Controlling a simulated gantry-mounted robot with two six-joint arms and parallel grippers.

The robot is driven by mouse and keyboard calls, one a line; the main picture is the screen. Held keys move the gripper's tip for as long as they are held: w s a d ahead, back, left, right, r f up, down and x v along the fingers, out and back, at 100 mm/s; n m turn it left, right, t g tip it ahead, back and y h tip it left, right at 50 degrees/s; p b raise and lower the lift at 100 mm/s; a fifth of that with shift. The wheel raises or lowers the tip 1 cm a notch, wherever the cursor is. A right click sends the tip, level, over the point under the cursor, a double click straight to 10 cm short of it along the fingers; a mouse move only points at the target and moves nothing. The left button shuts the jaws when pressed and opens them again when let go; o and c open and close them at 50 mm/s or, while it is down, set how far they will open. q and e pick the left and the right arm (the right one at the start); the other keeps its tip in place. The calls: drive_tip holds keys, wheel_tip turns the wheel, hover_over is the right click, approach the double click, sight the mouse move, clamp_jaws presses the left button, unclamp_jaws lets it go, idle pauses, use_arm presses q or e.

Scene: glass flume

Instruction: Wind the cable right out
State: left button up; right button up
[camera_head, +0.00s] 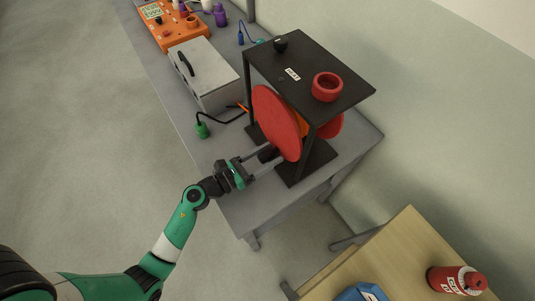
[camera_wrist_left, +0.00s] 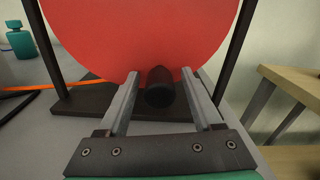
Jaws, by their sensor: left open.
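The cable reel has a red disc (camera_head: 277,122) and stands in a black frame (camera_head: 310,73) on the grey bench. A black crank knob (camera_head: 267,153) sticks out from the disc's lower face; it also shows in the left wrist view (camera_wrist_left: 160,88). My left gripper (camera_head: 260,163) is open, its fingers on either side of the knob, with visible gaps in the left wrist view. An orange cable (camera_wrist_left: 22,95) runs out to the left of the reel. A black lead with a green plug (camera_head: 201,130) lies beside it. My right gripper is not in view.
A grey case (camera_head: 203,75) with a black handle stands left of the reel, and an orange meter (camera_head: 164,22) is behind it. A red ring (camera_head: 327,87) and a black knob sit on the frame's top. A wooden table (camera_head: 400,255) holds a red bottle (camera_head: 457,280).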

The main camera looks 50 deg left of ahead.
use_arm(q)
clamp_jaws()
idle(1.3)
